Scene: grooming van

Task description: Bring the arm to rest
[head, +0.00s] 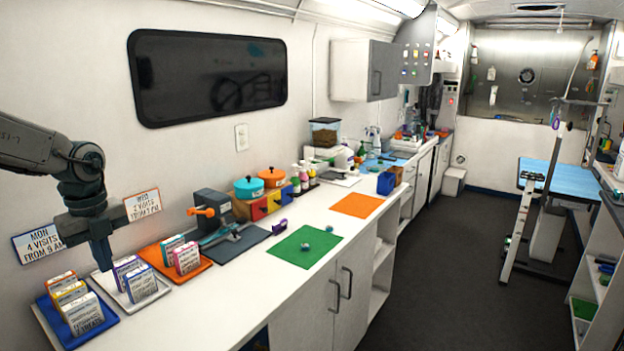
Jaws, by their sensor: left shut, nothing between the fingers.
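My left arm comes in from the left, and my left gripper (102,256) points down above the left end of the white counter (210,315). Its fingers are shut with nothing between them. The fingertips are close to the white tray and its cards, slightly behind them; I cannot tell whether they touch. My right arm and gripper do not show.
A blue tray (110,334), a white tray (163,290) and an orange tray (203,268) hold small boxes or cards. Wall signs hang behind the gripper. A green mat (290,254) carries two small items. An orange mat (357,206) is bare. The floor aisle (430,280) is clear.

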